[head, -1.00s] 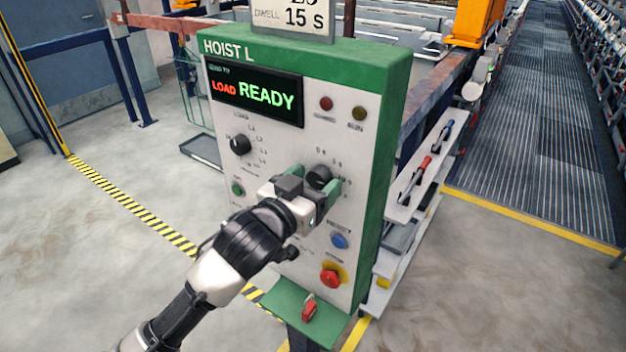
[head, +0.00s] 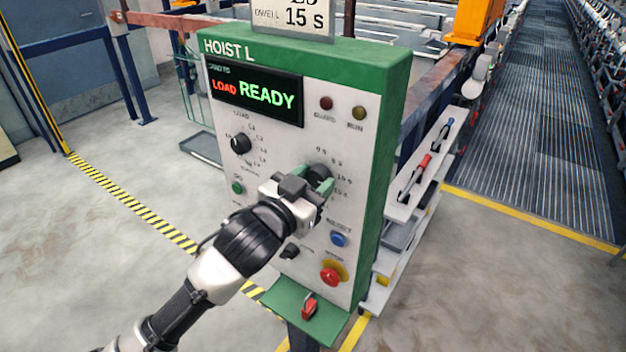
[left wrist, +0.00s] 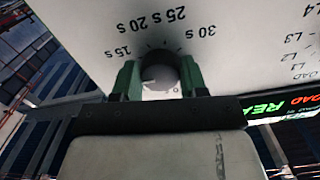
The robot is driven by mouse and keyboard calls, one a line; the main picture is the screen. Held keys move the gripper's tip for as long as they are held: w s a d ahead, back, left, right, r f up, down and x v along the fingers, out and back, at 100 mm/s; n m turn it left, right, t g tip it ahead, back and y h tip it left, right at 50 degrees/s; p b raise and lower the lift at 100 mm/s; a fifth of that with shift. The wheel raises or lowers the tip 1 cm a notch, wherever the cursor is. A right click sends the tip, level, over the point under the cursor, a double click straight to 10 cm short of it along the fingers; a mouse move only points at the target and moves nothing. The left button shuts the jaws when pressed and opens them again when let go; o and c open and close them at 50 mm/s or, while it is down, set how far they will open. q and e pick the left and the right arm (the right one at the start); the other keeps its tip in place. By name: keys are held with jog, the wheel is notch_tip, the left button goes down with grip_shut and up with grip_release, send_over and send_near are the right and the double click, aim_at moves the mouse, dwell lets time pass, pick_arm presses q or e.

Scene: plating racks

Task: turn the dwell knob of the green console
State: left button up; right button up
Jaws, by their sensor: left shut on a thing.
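The green console (head: 395,110) stands in the middle of the head view, with a pale front panel. Its dwell knob (head: 320,170) is dark and round, on the right half of the panel, with second marks around it. In the left wrist view the dwell knob (left wrist: 160,57) sits below marks from 15 s to 30 s. My left gripper (head: 313,180) has its green fingers shut on the knob, one on each side; they also show in the left wrist view (left wrist: 158,82). The knob's pointer is hard to make out. My right gripper is not in view.
A card (head: 293,17) above the console reads dwell 15 s. The display (head: 255,93) reads LOAD READY. A load knob (head: 240,143), a blue button (head: 340,240) and a red stop button (head: 331,276) are on the panel. A shelf rack (head: 425,180) stands right of the console.

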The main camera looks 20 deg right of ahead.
pick_arm(q)
jog(key=m+p, duration=0.1)
jog(key=m, duration=0.3)
jog(key=shift+m, duration=1)
jog(key=o, duration=0.9)
jog(key=shift+a, duration=0.1)
